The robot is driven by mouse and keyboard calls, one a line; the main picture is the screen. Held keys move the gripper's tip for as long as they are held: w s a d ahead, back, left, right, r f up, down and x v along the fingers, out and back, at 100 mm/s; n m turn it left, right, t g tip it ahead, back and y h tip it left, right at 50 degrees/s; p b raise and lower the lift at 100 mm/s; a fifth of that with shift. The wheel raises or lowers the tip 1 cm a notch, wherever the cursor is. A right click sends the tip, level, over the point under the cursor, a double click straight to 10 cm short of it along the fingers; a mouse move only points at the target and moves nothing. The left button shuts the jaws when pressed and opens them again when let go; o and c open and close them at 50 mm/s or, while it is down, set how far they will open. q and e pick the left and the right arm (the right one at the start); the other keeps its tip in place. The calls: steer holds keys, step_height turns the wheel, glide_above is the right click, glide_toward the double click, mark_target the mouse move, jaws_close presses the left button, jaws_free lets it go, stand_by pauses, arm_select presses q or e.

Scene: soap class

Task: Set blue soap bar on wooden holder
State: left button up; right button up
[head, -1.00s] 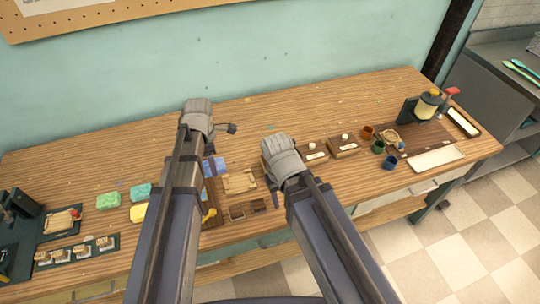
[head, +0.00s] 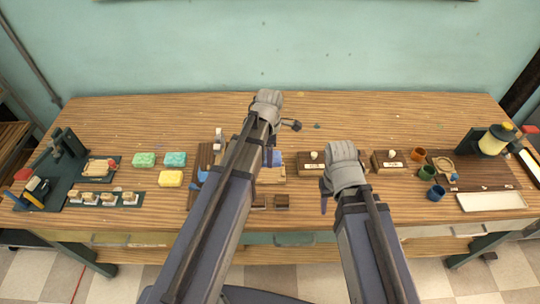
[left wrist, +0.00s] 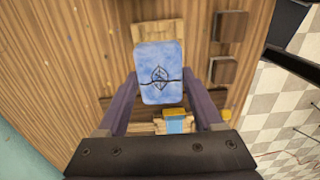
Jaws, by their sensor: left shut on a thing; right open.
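In the head view, part of the bar (head: 277,157) shows beside my left arm. The light wooden holder (left wrist: 158,31) lies under and just beyond the bar in the left wrist view, partly covered by it. I cannot tell whether bar and holder touch. My right gripper (head: 336,188) is open, to the right of the holder; its fingertips are mostly hidden.
Green (head: 144,159), teal (head: 175,159) and yellow (head: 171,178) soaps lie to the left. Small dark blocks (head: 282,201) sit near the front. Wooden boxes (head: 388,160), cups (head: 427,172) and a white tray (head: 491,201) stand right.

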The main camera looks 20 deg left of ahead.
arm_select(q)
steer(key=shift+f+b, duration=2.75)
steer(key=shift+f, duration=0.15)
arm_select(e)
steer(key=shift+f, duration=2.85)
arm_select(q)
steer(key=shift+f+b, duration=0.5)
steer(key=shift+b, duration=0.05)
arm_select(e)
steer(key=shift+f, duration=0.55)
arm_select(q)
steer(key=o, duration=1.5)
arm_select(e)
steer(key=shift+r, duration=0.1)
arm_select(q)
steer(key=shift+r+p, duration=3.05)
arm_select(e)
step_height(320, 180, up, 6)
steer(key=shift+f, duration=0.1)
